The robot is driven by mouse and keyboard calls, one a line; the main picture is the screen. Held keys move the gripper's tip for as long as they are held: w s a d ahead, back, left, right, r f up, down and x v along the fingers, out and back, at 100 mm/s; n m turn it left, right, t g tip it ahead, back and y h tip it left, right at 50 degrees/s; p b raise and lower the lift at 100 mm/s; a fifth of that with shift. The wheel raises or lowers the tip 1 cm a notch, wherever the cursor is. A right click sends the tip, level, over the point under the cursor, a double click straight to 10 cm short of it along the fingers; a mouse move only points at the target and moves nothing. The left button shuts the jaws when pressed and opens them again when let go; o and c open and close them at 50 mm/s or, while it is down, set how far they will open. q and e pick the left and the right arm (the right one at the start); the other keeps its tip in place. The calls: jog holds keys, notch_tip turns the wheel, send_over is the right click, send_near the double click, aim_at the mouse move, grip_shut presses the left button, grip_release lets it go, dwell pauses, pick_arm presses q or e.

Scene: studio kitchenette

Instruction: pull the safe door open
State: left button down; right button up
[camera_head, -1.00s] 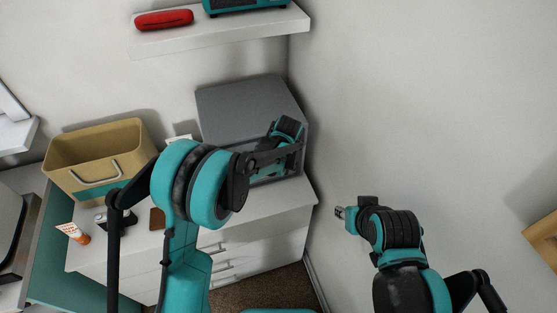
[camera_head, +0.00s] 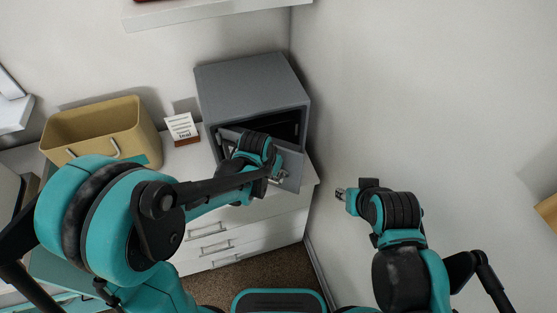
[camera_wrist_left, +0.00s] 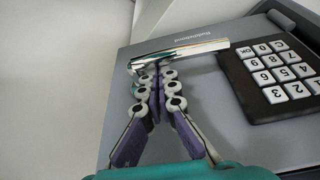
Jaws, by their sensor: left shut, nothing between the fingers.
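The grey safe (camera_head: 250,85) stands on the white drawer cabinet in the corner. Its door (camera_head: 291,168) is swung partly out, and a dark gap shows the inside behind it. My left gripper (camera_head: 279,176) is in front of the door and hides part of it. In the left wrist view, the door's face (camera_wrist_left: 205,105) carries a black keypad (camera_wrist_left: 270,75) and a shiny bar handle (camera_wrist_left: 185,52). My left fingers (camera_wrist_left: 153,75) are shut with nothing between them, their tips close to the handle; contact is unclear. My right gripper (camera_head: 341,194) is away from the safe, near the right wall.
A tan bin (camera_head: 100,130) and a small white sign card (camera_head: 182,128) stand left of the safe. The wall (camera_head: 420,90) is close on the safe's right. A white shelf (camera_head: 210,10) is above. Carpet (camera_head: 245,275) shows in front of the drawers (camera_head: 215,245).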

pick_arm(q)
jog(key=s+a+m+g+h, duration=0.1)
jog(key=s+a+m, duration=0.4)
jog(key=a, duration=0.4)
jog(key=s+a+m+g+h+b, duration=0.1)
jog(key=s+a+m, duration=0.3)
jog(key=a, duration=0.5)
jog(key=shift+s+a+m, duration=0.25)
jog(key=shift+s+m, duration=0.15)
jog(key=shift+s, duration=0.25)
pick_arm(e)
jog(key=shift+f, duration=0.8)
